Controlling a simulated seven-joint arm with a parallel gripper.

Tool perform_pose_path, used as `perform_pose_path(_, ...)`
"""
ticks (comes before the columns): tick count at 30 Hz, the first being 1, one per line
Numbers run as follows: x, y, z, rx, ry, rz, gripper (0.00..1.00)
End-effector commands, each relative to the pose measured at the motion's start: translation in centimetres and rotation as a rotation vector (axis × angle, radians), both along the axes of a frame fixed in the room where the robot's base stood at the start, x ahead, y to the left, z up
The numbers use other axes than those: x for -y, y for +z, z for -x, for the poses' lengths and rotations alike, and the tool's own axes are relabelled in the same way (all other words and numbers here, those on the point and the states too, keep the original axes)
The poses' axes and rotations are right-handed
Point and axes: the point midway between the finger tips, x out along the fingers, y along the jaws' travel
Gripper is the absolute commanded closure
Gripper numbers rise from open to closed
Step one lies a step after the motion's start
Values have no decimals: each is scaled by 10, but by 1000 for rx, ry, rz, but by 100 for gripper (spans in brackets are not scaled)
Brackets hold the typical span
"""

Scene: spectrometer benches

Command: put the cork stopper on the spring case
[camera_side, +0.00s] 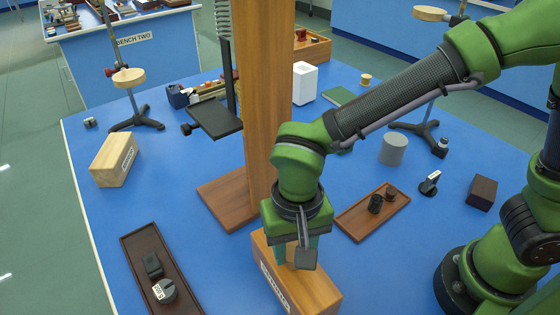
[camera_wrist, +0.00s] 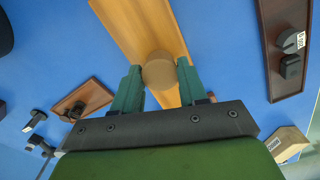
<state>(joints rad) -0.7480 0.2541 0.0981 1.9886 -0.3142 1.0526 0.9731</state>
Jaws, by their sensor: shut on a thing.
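My gripper (camera_side: 293,250) points down over a wooden box with a white label (camera_side: 300,285) near the front of the blue bench. In the wrist view, its teal fingers are shut on the round tan cork stopper (camera_wrist: 160,70). The wooden box shows behind the stopper (camera_wrist: 138,22). I cannot tell whether the stopper touches the box top. The stopper is mostly hidden by the fingers in the side view. A second, paler labelled box (camera_side: 115,160) stands at the left. I cannot read either label well enough to tell which is the spring case.
A tall wooden post on a base (camera_side: 225,200) stands close behind my gripper. A dark tray (camera_side: 190,298) with a dial and a black part lies at left; a brown tray (camera_side: 373,215) with two dark pieces lies at right. A grey cylinder (camera_side: 393,149) stands farther back.

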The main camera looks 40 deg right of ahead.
Motion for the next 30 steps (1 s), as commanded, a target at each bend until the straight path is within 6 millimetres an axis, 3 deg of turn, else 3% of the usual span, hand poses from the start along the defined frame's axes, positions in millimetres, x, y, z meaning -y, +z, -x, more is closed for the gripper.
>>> perform_pose_path(5, 0, -4, 0, 0, 0, 1, 86)
perform_pose_path(6, 0, -4, 0, 0, 0, 0, 55)
perform_pose_path(11, 0, -3, 0, 0, 0, 0, 32)
perform_pose_path(22, 0, 4, 0, 2, 1, -2, 32)
perform_pose_path(30, -1, 56, -1, 5, 0, -6, 32)
